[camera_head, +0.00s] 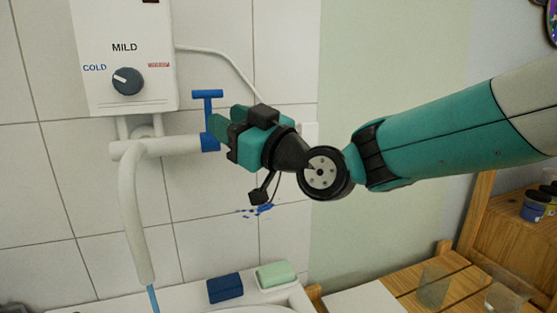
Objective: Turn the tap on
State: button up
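The tap is a white wall pipe with a long curved spout (132,215) under the heater box. Its blue T-shaped handle (207,95) stands upright on a blue collar (210,142) at the pipe's right end. A thin blue stream (152,299), looking like water, shows below the spout's mouth. My gripper (222,122), teal and black, is just right of the handle's stem, its fingers pointing left below the crossbar. Whether it touches the stem, and how far apart the fingers are, I cannot tell.
A white heater box (125,50) with a dark knob (127,81) hangs above the tap. A blue block (225,288) and a green soap-like block (276,274) lie on the basin's rim (190,291). A wooden table (450,262) holding glasses stands at right.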

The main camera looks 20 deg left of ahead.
jog(key=b+v, duration=0.5)
jog(key=v, duration=0.7)
jog(key=shift+r, duration=0.1)
jog(key=s+d+f+m+g+h+p, duration=0.3)
jog(key=s+d+h, duration=0.5)
jog(key=d, duration=0.4)
jog(key=s+d+f+m+g+h+p, duration=0.4)
jog(key=s+d+f+m+h+p, duration=0.1)
jog(key=d, duration=0.8)
jog(key=s+f+m+h, duration=0.1)
jog(key=s+f+h, duration=0.1)
jog(key=s+f, duration=0.1)
jog(key=shift+s+d+h, duration=0.15)
jog(key=shift+s+h, duration=0.15)
jog(key=shift+h, duration=0.1)
